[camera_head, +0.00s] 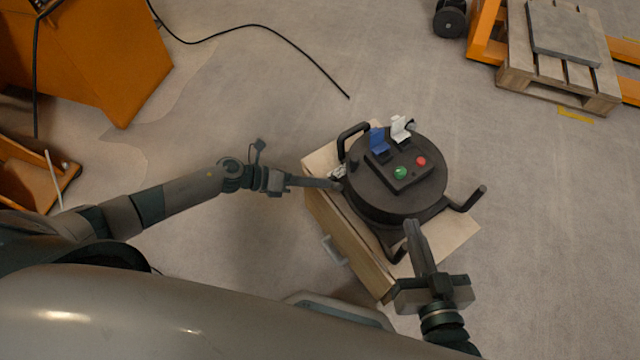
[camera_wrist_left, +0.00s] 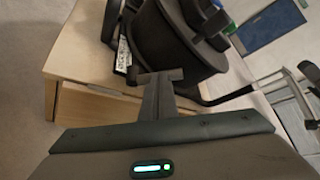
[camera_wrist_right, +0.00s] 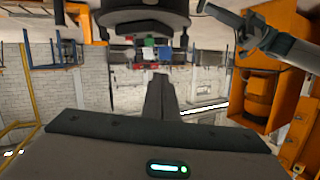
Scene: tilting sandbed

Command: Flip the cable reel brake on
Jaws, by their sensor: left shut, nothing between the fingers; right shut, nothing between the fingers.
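The black cable reel (camera_head: 362,205) stands on a wooden cabinet (camera_head: 345,247). Its top carries a green button (camera_head: 400,173), a red button (camera_head: 421,161), a raised blue flap (camera_head: 379,140) and a raised white flap (camera_head: 400,128). A small black-and-white part (camera_head: 337,172) shows at its left side; I cannot tell whether it is the brake. My left gripper (camera_head: 337,184) is shut and empty at the reel's left side; the left wrist view shows its tips (camera_wrist_left: 160,76) close to the drum (camera_wrist_left: 170,48). My right gripper (camera_head: 411,226) is shut and empty near the reel's front edge.
The reel's black frame has a handle (camera_head: 352,130) at upper left and a leg (camera_head: 470,199) at right. The cabinet has a drawer handle (camera_head: 333,250). A loose black cable (camera_head: 300,52) lies on the floor. A wooden pallet (camera_head: 545,82) lies at upper right. Floor around the cabinet is mostly clear.

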